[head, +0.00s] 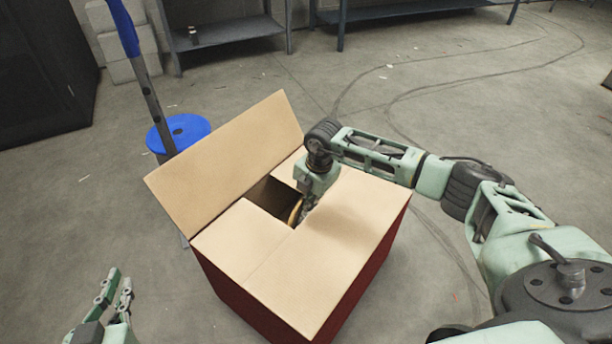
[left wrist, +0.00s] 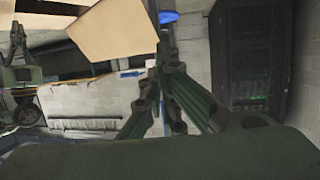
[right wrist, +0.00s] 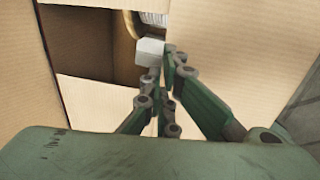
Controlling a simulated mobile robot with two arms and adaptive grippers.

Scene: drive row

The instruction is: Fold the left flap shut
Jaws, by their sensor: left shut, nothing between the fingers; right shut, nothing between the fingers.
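A box with dark red sides (head: 362,284) and tan cardboard flaps stands on the floor. Its left flap (head: 225,165) stands up, tilted outward; a tan cardboard piece (left wrist: 115,30) also shows at the top of the left wrist view. The near flap (head: 238,240) and right flap (head: 345,235) lie folded inward, leaving a dark opening (head: 268,195). Inside, a yellow-rimmed round thing (head: 295,211) partly shows. My right gripper (head: 303,215) is shut, pointing down at the opening beside the right flap. My left gripper (head: 118,283) is shut and empty, left of the box and apart from it.
A blue-topped drum (head: 188,128) with a blue-and-grey post (head: 140,65) stands just behind the left flap. A dark cabinet (head: 40,70) is at the far left. Shelves (head: 225,30) line the back.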

